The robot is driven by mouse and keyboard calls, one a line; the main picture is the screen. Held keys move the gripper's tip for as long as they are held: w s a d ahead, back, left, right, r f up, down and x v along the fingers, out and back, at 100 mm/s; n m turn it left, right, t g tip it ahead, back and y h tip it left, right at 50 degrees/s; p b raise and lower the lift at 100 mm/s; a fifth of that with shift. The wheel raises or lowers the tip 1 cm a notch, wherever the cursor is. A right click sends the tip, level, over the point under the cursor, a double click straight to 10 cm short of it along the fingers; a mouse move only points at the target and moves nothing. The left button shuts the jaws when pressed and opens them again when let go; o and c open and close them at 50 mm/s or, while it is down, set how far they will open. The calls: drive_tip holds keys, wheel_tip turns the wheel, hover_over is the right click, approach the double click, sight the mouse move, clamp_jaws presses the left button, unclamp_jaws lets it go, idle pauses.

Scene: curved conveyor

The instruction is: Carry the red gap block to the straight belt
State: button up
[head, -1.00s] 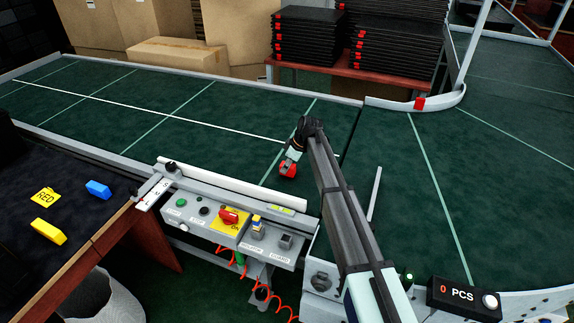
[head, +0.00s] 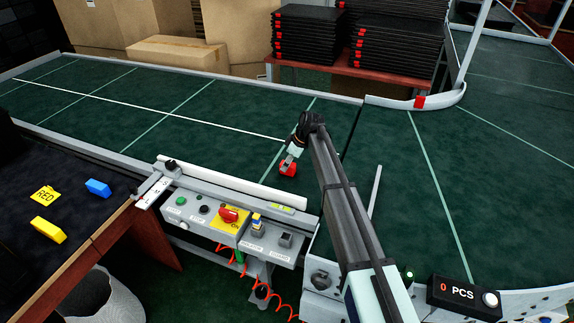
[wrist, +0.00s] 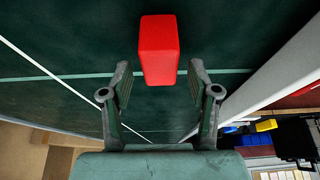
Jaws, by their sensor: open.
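A red block (head: 287,168) is at the near right end of the straight green belt (head: 215,120), just left of the joint with the curved belt. In the wrist view the red block (wrist: 157,50) shows upright, crossing a pale belt line. My gripper (head: 291,155) is low over the belt at the block. In the wrist view my gripper (wrist: 159,75) is open, a finger on each side of the block's near end with gaps visible. The block's underside is hidden, so contact with the belt cannot be told.
Another small red piece (head: 420,102) is at the curved belt's rail. A control box (head: 225,217) and white rail (head: 235,184) line the near belt edge. A dark table (head: 70,205) at left holds blue and yellow blocks. The belt left of my gripper is clear.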

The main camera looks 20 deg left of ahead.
drive_tip(key=b+v, duration=0.2)
drive_tip(key=v, duration=0.8)
drive_tip(key=shift+r, duration=0.4)
drive_tip(key=shift+d, duration=0.15)
